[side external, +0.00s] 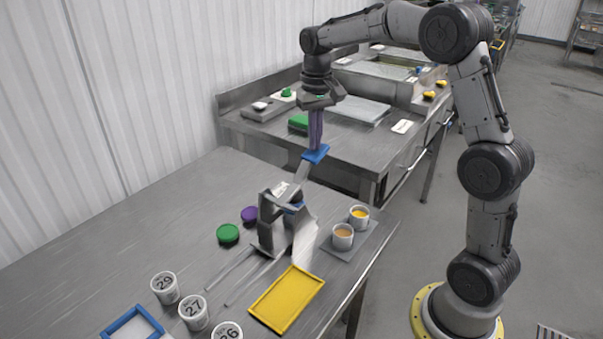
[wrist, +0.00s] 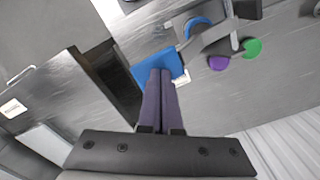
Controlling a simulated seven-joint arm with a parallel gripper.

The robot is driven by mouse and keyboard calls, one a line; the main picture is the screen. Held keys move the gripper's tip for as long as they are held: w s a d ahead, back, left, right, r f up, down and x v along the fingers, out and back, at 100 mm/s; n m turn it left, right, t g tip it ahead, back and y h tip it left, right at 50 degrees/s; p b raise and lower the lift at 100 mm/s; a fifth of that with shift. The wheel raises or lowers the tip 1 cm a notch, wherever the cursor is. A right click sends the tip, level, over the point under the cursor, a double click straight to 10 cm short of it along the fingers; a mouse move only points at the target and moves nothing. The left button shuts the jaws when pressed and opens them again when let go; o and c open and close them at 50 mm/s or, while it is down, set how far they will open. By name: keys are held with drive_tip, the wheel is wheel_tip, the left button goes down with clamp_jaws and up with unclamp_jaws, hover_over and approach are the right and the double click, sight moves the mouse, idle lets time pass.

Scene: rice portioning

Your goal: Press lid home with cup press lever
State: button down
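The cup press (side external: 268,224) is a grey and dark stand on the metal table. Its lever (side external: 302,174) slopes up to a flat blue pad (side external: 321,156); the pad also shows in the wrist view (wrist: 146,71). My gripper (side external: 316,148) points down with its long purple fingers together, tips at the pad. In the wrist view the fingertips (wrist: 160,72) overlap the pad; I cannot tell whether they touch it. A blue round part (wrist: 197,27) shows under the press, partly hidden; I cannot tell whether it is the lid. No cup is clearly visible there.
A green lid (side external: 228,233) and a purple lid (side external: 250,214) lie left of the press. Two filled cups (side external: 343,237) stand on a grey mat (side external: 371,243) to its right. A yellow tray (side external: 287,299), numbered cups (side external: 164,288) and a blue-rimmed tray (side external: 115,330) are in front.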

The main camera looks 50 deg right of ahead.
sight(316, 153)
drive_tip(key=shift+f, duration=0.45)
drive_tip(key=shift+d+f, duration=0.1)
drive_tip(key=shift+f, duration=0.9)
drive_tip(key=shift+d+f, duration=0.1)
drive_tip(key=shift+f, duration=0.7)
idle(0.7)
drive_tip(key=shift+r, duration=0.1)
drive_tip(key=shift+a+r, duration=0.2)
drive_tip(key=shift+r, duration=2.6)
